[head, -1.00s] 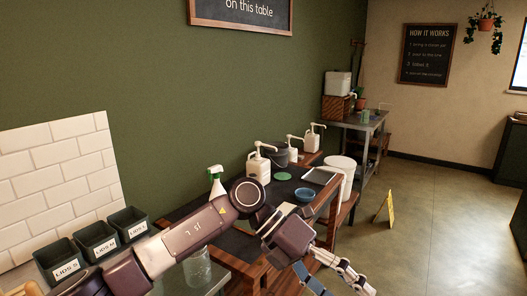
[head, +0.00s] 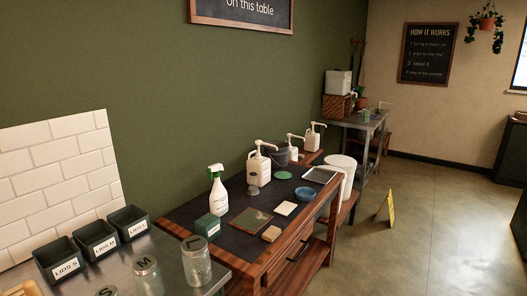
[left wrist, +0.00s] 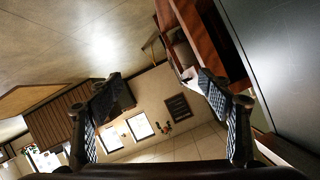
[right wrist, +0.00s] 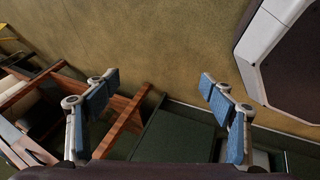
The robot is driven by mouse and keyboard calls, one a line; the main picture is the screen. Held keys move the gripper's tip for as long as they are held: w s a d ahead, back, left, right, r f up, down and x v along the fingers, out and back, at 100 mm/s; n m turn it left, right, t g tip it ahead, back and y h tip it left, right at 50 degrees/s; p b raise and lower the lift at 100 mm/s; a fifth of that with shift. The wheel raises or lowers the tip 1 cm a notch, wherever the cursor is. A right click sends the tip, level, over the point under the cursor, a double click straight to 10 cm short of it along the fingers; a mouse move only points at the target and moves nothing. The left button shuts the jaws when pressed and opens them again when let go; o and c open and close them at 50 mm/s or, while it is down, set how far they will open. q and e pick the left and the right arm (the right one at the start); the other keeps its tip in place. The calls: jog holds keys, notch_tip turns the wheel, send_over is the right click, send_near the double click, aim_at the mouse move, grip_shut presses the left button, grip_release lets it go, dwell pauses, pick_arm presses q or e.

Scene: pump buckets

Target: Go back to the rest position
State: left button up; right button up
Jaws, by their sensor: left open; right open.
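Neither gripper shows in the head view now. In the left wrist view my left gripper (left wrist: 162,100) has its two dark-padded fingers spread wide with nothing between them. In the right wrist view my right gripper (right wrist: 158,95) has its two blue-padded fingers spread apart, also empty. Behind the right fingers are wooden table framing (right wrist: 125,110) and the floor, with no contact visible. Behind the left fingers is the room, tilted in the picture.
The wooden table (head: 278,250) holds a spray bottle (head: 217,190), pump bottles (head: 258,167) and a blue bowl (head: 305,194). Lid bins (head: 97,240) and glass jars (head: 196,262) stand at front left. A yellow floor sign (head: 390,208) stands right. Open floor (head: 440,220) lies beyond.

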pick_arm(q)
jog(key=s+a+f+n+g+y, duration=0.2)
jog(key=s+a+f, duration=0.3)
jog(key=s+f, duration=0.45)
jog(key=s+a+f+n+g+y, duration=0.2)
jog(key=s+a+f, duration=0.3)
jog(key=s+f, duration=0.4)
jog(key=s+a+f+n+g+y, duration=0.1)
jog(key=s+a+f+n+g, duration=0.1)
jog(key=s, duration=1.3)
jog(key=s+a+f+n+g+y, duration=0.1)
jog(key=s+a+f+g, duration=0.3)
jog(key=s, duration=1.1)
jog(key=shift+s+a+f+n+g, duration=0.15)
jog(key=shift+s+f+n+g, duration=0.25)
jog(key=shift+f+n, duration=0.25)
pick_arm(e)
jog(key=s+f+m+g, duration=0.2)
jog(key=s+f+m, duration=0.2)
jog(key=s, duration=0.4)
jog(key=s+f+m+g, duration=0.3)
jog(key=s+m, duration=0.1)
jog(key=s, duration=0.5)
jog(key=shift+s+a+f, duration=0.25)
jog(key=shift+a+f, duration=0.05)
jog(key=shift+f, duration=0.1)
